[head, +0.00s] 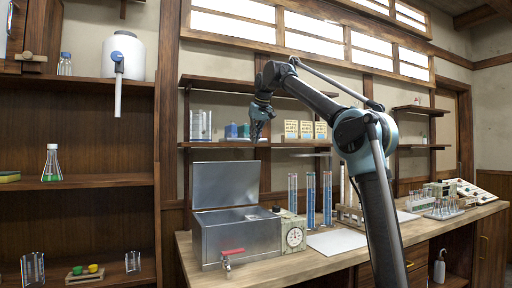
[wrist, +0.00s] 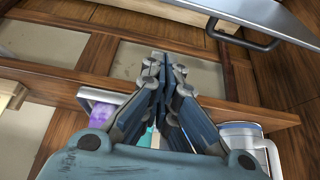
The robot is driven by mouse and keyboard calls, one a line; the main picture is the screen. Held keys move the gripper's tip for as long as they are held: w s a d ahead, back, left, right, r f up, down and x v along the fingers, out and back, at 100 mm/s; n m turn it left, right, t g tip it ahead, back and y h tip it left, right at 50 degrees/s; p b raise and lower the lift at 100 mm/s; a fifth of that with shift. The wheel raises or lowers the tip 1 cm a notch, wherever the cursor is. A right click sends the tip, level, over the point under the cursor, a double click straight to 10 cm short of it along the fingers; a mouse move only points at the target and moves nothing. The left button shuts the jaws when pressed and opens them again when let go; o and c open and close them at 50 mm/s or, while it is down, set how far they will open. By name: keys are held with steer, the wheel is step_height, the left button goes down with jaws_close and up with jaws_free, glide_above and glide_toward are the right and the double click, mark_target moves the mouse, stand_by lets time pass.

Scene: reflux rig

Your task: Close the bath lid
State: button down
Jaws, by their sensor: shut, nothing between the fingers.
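The metal bath (head: 240,238) stands on the left end of the wooden bench. Its lid (head: 226,186) is open and stands upright at the back of the bath. My gripper (head: 258,136) is shut and empty, above and a little right of the lid's top edge, apart from it. In the wrist view my shut fingers (wrist: 164,62) come together in the middle, with nothing between them. A grey metal panel (wrist: 255,12) with a dark bar handle (wrist: 243,36) crosses the top right of that view; it looks like the lid, but I cannot be sure.
A dial box (head: 293,234) and tall cylinders (head: 310,198) stand right of the bath. A red-handled tap (head: 230,252) is on its front. Shelves behind hold blue boxes (head: 236,131) and yellow-labelled boxes (head: 306,129). The wrist view shows a purple-filled vessel (wrist: 103,106) and a clear jug (wrist: 240,132).

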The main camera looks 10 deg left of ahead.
step_height(320, 180, down, 8)
steer(key=shift+f, duration=0.2)
stand_by(0.6)
stand_by(0.3)
